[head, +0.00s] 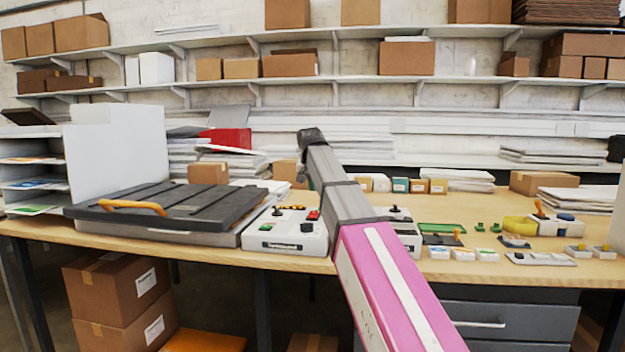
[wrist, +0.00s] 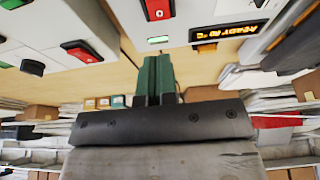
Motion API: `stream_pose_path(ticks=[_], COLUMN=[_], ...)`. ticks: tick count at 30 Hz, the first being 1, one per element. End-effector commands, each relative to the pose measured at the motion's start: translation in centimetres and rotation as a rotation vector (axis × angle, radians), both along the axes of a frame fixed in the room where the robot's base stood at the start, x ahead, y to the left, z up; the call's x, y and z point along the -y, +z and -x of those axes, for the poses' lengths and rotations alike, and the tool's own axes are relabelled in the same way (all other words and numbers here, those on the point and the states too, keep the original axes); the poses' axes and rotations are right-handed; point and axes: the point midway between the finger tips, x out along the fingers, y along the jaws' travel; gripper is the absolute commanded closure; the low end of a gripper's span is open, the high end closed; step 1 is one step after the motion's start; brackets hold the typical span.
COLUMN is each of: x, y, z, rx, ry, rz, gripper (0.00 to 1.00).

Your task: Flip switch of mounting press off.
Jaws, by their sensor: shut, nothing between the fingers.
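The mounting press (head: 165,212), with a dark ribbed lid and an orange handle (head: 132,206), lies closed at the left of the bench. Beside it stands a white control box (head: 286,238) with knobs and red switches. In the wrist view a red rocker switch (wrist: 157,9) shows at the top edge, near a small green light (wrist: 158,40) and an amber display (wrist: 228,33) reading READY. My gripper (wrist: 154,62) is shut and empty, its green fingertips just short of the green light in the picture. Contact cannot be told. In the head view my arm hides part of the bench.
A second white box (head: 402,232) stands right of my arm; a red switch (wrist: 82,51) and dark knob (wrist: 32,67) show at left in the wrist view. Small boxes and tools crowd the bench's right. Shelves (head: 220,85) with cartons line the wall.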

Motion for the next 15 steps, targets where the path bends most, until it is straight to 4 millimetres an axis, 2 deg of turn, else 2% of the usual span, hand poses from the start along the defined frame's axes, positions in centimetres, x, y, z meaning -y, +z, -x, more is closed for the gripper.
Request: stream_pose_path(ticks=[3, 9, 15], x=[0.2, 0.4, 0.4], y=[-2.2, -5.3, -7.4], z=[-0.7, -1.6, -2.0], rx=[-0.002, -0.001, 0.000], ry=[0.000, 0.000, 0.000], rz=[0.001, 0.001, 0.000], gripper=[1.00, 1.00, 1.00])
